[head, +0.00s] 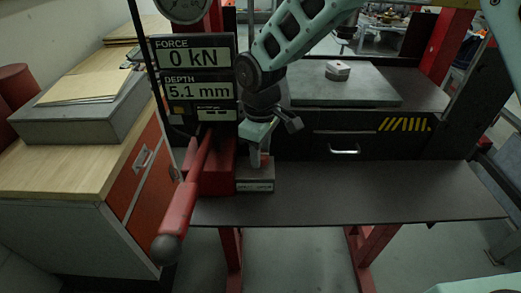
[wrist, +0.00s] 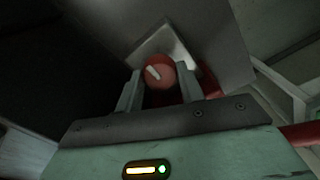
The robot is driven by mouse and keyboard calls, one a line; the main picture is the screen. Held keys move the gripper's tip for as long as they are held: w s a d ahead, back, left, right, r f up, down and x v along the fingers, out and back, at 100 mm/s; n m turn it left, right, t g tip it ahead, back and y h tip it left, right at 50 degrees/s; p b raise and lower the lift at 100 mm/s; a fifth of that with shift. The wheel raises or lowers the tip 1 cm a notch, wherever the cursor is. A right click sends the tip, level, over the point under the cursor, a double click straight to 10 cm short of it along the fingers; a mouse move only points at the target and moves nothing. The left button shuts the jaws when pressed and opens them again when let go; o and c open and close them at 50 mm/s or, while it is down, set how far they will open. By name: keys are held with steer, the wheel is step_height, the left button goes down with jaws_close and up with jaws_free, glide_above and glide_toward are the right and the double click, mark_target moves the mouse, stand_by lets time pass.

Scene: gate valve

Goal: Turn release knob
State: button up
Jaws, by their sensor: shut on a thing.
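The release knob (wrist: 160,72) is round and red with a white pointer mark. In the wrist view it sits between my two fingers, in front of a pale metal plate (wrist: 165,45). The pointer slants toward the upper left. My gripper (wrist: 158,90) is shut on the knob, with one finger on each side. In the head view my gripper (head: 257,155) points down beside the red press body (head: 216,165), just above a small grey block (head: 255,184). There the knob is mostly hidden by my gripper.
A display panel (head: 196,80) reads FORCE 0 kN and DEPTH 5.1 mm. A red lever (head: 180,208) with a grey ball end juts forward at left. The dark bench front (head: 350,200) is clear.

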steer(key=shift+r, duration=0.1)
steer(key=o, duration=1)
step_height(320, 180, up, 17)
steer(key=b, duration=0.3)
steer(key=shift+r+b, duration=0.15)
steer(key=shift+b, duration=0.15)
steer(key=s+d+f+m, duration=0.1)
steer(key=s+d+f, duration=0.3)
steer(key=s, duration=0.4)
steer(key=s+d+f+m, duration=0.2)
steer(key=s+d+f, duration=0.2)
steer(key=s, duration=0.4)
steer(key=s+d+f+m, duration=0.1)
steer(key=s+d+f, duration=0.3)
steer(key=s, duration=0.5)
steer(key=shift+d+m+y+b, duration=0.2)
steer(key=shift+m+y+b, duration=0.1)
steer(key=shift+b, duration=0.05)
